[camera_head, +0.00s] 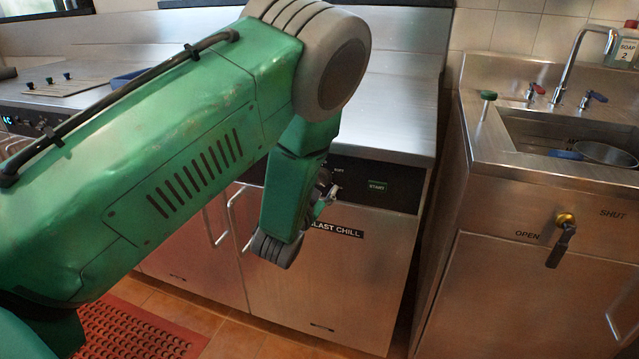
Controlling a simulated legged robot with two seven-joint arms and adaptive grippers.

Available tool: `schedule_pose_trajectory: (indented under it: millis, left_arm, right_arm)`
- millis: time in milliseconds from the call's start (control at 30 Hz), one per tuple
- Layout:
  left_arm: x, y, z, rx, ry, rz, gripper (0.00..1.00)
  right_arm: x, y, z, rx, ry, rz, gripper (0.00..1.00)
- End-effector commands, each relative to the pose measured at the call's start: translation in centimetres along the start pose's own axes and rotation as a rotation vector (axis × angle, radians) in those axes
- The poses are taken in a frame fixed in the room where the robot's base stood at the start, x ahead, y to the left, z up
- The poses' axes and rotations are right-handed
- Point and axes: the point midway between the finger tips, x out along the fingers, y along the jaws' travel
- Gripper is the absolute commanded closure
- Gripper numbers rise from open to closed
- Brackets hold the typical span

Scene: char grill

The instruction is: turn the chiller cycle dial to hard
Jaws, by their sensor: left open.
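The blast chiller (330,265) is the steel cabinet below the counter, with a "BLAST CHILL" label (336,230) on its front. Its black control panel (405,193) carries a green START button (377,186) and a small, unreadable white marking left of it. My left arm comes in from the left and bends down in front of the panel. My left gripper (326,200) is open at the panel, mostly hidden behind my green wrist. My right gripper is not in view.
Right of a gap stands a steel sink unit with a faucet (572,62), a pan (607,154) and a lever (564,240) between OPEN and SHUT labels. A soap bottle (624,48) stands behind. The counter above the chiller is clear. A red mat (130,330) lies on the floor.

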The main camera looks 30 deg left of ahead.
Motion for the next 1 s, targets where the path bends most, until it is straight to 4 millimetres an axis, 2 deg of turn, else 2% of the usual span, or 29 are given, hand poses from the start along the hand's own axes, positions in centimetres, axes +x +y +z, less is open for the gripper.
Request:
schedule_pose_trajectory:
  millis: [167, 400, 600, 767, 1000]
  left_arm:
    - [-1.9, 0.1, 0.1, 0.000, -0.004, 0.001, 0.45]
    - [-7.0, 0.1, 0.1, 0.002, -0.005, 0.003, 0.45]
    - [-10.4, 0.2, 0.2, 0.001, -0.004, 0.003, 0.45]
    - [-11.7, 0.2, 0.1, 0.001, -0.002, 0.002, 0.45]
    - [-11.8, 0.1, 0.1, 0.001, -0.001, 0.002, 0.45]
  right_arm:
    - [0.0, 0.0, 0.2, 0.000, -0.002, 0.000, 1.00]
    - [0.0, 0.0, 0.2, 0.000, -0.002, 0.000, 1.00]
    - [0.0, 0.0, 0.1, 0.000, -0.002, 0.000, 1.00]
    - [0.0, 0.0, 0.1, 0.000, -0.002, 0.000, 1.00]
    - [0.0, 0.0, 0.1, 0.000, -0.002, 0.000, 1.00]
